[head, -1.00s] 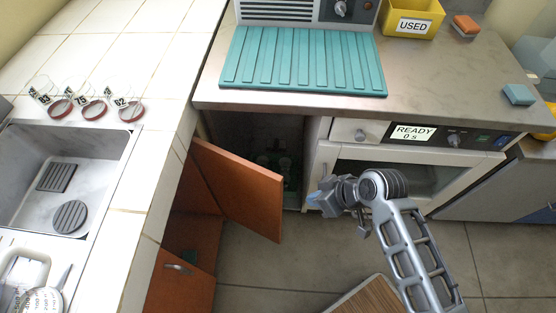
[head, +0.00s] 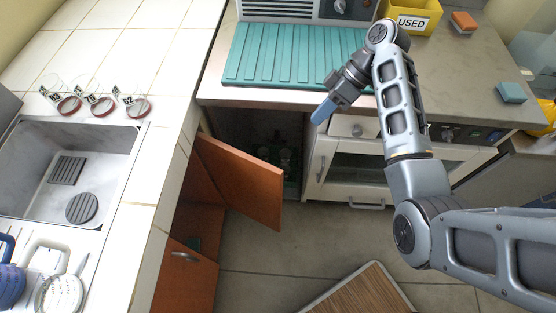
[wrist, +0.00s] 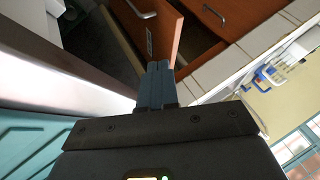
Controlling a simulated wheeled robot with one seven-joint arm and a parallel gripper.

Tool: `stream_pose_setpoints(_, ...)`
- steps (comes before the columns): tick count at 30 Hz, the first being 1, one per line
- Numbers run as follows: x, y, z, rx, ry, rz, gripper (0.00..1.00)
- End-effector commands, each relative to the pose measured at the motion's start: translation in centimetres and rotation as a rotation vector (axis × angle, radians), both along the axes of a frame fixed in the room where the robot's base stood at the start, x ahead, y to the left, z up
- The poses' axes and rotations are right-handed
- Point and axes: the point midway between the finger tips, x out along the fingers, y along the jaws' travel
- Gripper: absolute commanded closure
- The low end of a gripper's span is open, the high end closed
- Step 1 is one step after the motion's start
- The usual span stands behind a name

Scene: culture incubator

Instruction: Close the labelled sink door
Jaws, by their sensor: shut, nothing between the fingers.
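The orange-brown sink door (head: 240,182) stands swung open below the tiled counter, its free edge out over the floor. In the wrist view the open door (wrist: 165,32) shows a metal handle (wrist: 140,9) and a small pale label (wrist: 149,42), too small to read. My gripper (head: 322,112) is shut and empty, with blue fingers, right of the door and near the steel worktop's front edge. In the wrist view my gripper (wrist: 157,82) overlaps the door's lower end; I cannot tell whether they touch.
A white oven (head: 345,180) stands right of the opening, under the worktop with the teal mat (head: 290,60). Glassware (head: 285,158) stands in the dark opening. The grey floor (head: 270,255) before the door is clear.

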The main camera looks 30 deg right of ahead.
Motion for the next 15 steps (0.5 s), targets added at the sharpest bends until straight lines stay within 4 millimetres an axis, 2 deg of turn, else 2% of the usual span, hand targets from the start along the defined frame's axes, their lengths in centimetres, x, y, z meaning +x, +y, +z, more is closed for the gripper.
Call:
stream_pose_setpoints(11, 0.3, 2.6, -4.0, -0.001, -0.001, 0.002, 1.00)
stream_pose_setpoints(15, 0.4, 4.1, -6.0, -0.001, 0.001, 0.002, 1.00)
